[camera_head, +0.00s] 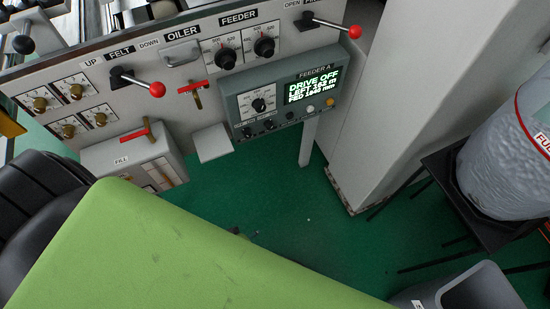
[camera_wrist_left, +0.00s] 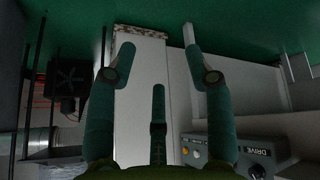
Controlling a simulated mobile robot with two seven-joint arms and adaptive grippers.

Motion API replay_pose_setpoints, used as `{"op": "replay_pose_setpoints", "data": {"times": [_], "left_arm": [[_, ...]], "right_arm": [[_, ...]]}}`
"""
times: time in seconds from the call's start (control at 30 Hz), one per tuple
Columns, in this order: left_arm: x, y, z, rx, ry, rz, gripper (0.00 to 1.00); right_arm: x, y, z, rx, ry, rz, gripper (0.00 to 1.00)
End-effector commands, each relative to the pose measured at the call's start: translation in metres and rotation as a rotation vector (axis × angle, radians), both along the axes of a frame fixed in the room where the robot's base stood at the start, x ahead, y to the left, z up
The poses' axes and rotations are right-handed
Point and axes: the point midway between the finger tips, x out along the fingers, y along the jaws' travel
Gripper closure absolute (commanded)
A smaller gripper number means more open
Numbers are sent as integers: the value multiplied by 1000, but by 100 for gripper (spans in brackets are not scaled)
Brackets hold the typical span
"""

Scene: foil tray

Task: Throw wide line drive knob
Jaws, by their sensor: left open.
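A grey control box labelled FEEDER A (camera_head: 238,87) carries a lit screen (camera_head: 311,89) reading DRIVE OFF. Left of the screen is a black knob (camera_head: 259,105) on a white dial plate. Two smaller dark knobs (camera_head: 249,132) sit below it; their labels are too small to read. No knob label reading "wide line" is legible. My right gripper is not in view.
Red-balled levers (camera_head: 157,89) (camera_head: 354,32) jut from the pale panel (camera_head: 183,53). Two black FEEDER knobs (camera_head: 226,59) sit above the box. A tall grey cabinet (camera_head: 410,90) stands to its right. A grey sack (camera_head: 505,160) rests on a black stand. Green floor (camera_head: 285,205) is open below the panel.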

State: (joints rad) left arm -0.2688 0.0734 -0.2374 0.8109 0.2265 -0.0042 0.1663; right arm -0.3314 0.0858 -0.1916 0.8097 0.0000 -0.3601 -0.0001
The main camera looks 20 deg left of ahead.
Motion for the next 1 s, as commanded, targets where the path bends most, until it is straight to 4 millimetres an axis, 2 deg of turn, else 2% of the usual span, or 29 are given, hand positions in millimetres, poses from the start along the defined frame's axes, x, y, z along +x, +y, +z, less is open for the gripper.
{"op": "replay_pose_setpoints", "data": {"times": [0.03, 0.17, 0.2, 0.3, 0.43, 0.53, 0.6, 0.67, 0.8, 0.93, 0.97, 1.0], "left_arm": [[34, -7, -7, -62, -92, 70, 48], [113, -24, 19, -265, -326, 268, 48], [137, -28, 31, -341, -403, 333, 48], [190, -32, 67, -567, -600, 505, 48], [240, -23, 123, -934, -851, 740, 48], [257, -6, 162, -1245, -1012, 914, 48], [259, 9, 181, -1473, -1102, 1031, 48], [257, 23, 192, -1674, -1163, 1130, 48], [242, 52, 198, -2125, -1241, 1349, 48], [227, 68, 189, -2441, -1242, 1518, 48], [225, 69, 187, 2424, 1201, -1504, 48], [222, 71, 185, 2387, 1149, -1480, 48]], "right_arm": [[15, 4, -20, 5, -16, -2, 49], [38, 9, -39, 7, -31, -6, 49], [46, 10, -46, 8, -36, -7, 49], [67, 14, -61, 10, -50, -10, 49], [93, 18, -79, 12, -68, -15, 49], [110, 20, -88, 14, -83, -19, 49], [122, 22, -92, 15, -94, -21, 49], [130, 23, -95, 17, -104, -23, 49], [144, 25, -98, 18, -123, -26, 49], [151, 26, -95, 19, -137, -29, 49], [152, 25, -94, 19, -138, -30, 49], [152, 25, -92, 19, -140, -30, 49]]}}
